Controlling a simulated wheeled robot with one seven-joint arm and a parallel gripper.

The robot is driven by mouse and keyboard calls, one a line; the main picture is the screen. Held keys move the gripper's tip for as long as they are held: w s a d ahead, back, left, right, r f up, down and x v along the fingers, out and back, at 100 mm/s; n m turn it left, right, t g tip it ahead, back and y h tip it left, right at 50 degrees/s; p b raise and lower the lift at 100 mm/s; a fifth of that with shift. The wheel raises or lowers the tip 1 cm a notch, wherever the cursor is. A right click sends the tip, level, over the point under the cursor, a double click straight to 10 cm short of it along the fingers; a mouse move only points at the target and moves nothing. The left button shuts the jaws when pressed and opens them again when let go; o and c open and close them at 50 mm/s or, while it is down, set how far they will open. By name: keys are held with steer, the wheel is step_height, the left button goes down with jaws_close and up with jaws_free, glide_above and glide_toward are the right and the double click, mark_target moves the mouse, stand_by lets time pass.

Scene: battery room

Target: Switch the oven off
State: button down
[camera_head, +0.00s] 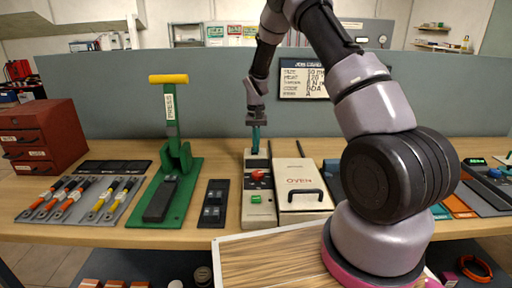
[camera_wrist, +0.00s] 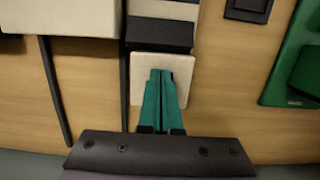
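The oven (camera_head: 303,175) is a cream box with a red OVEN label and a black handle, on the workbench. Left of it stands a narrow cream control box (camera_head: 259,213) with a red knob (camera_head: 257,175) and a green button (camera_head: 256,198). My gripper (camera_head: 255,150) points down at the back end of this control box, behind the red knob. In the wrist view its teal fingers (camera_wrist: 162,73) lie side by side, shut with nothing between them, over a pale plate (camera_wrist: 143,65). I cannot tell whether they touch it. The knob is outside the wrist view.
A green press (camera_head: 180,200) with a yellow handle and a small black switch panel (camera_head: 213,203) stand to the left. A grey partition (camera_head: 130,95) stands behind the bench.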

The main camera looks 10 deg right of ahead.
steer(key=s+d+r+t, duration=0.1)
steer(key=s+r, duration=0.3)
steer(key=r, duration=0.8)
steer(key=s+r+t, duration=0.1)
steer(key=s+r, duration=0.2)
steer(key=r, duration=0.9)
steer(key=s+d+r+t, duration=0.1)
steer(key=s+r, duration=0.3)
steer(key=s, duration=0.4)
steer(key=s+d+r+m+t+y, duration=0.1)
steer(key=s+d+r+t, duration=0.1)
steer(key=s, duration=0.6)
steer(key=s+d+r+m+t, duration=0.1)
steer(key=s+r+t, duration=0.3)
steer(key=s, duration=0.5)
step_height(320, 180, up, 3)
steer(key=shift+d+f+y, duration=0.2)
steer(key=shift+d+y, duration=0.05)
steer(key=shift+y, duration=0.05)
